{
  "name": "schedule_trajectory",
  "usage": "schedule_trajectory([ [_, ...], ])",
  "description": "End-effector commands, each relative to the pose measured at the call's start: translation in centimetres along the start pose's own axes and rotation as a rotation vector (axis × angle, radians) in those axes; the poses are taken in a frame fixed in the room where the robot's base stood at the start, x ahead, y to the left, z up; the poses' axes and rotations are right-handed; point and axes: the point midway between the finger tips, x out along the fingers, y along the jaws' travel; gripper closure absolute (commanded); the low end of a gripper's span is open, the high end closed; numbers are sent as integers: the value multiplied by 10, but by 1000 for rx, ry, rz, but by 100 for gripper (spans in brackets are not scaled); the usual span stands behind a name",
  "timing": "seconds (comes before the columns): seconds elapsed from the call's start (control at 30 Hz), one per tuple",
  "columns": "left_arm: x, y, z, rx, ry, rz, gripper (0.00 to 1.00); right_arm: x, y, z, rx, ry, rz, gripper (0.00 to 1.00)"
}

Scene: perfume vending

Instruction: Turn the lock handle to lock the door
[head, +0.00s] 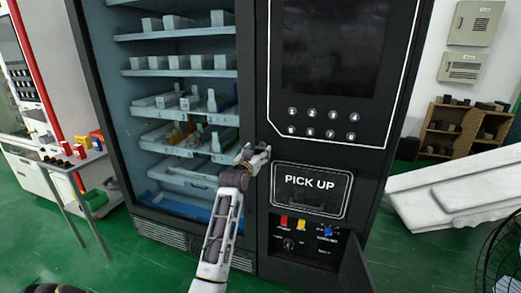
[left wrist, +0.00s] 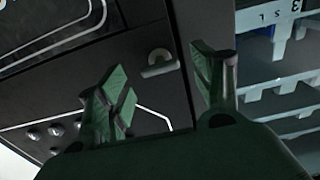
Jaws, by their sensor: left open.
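The vending machine (head: 252,45) is tall and black, with a glass-fronted door side at left showing shelves inside. My left gripper (head: 254,152) is open and empty in front of the machine's black strip, between the shelves and the PICK UP panel. In the left wrist view, a small grey rounded lock handle (left wrist: 160,60) sits on the black surface. It shows in the gap between the two open fingers of my left gripper (left wrist: 165,78), apart from both. In the head view the handle cannot be made out; my gripper is around that place. My right gripper is out of view.
The PICK UP flap (head: 311,189) is right of my gripper. Below it, a small lower compartment (head: 303,243) holds red, yellow and blue parts, with its dark panel swung open. A side table (head: 72,163) stands at left, white slabs (head: 450,190) at right.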

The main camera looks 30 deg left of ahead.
Motion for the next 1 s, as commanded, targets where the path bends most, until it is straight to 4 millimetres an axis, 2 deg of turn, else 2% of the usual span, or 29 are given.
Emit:
schedule_trajectory([
  [0.4,33,0,0,0,0,0,34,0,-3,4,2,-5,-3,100],
  [0.9,39,0,0,1,-1,0,34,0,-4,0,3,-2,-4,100],
  [1.0,39,0,0,0,-1,0,47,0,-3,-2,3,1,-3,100],
])
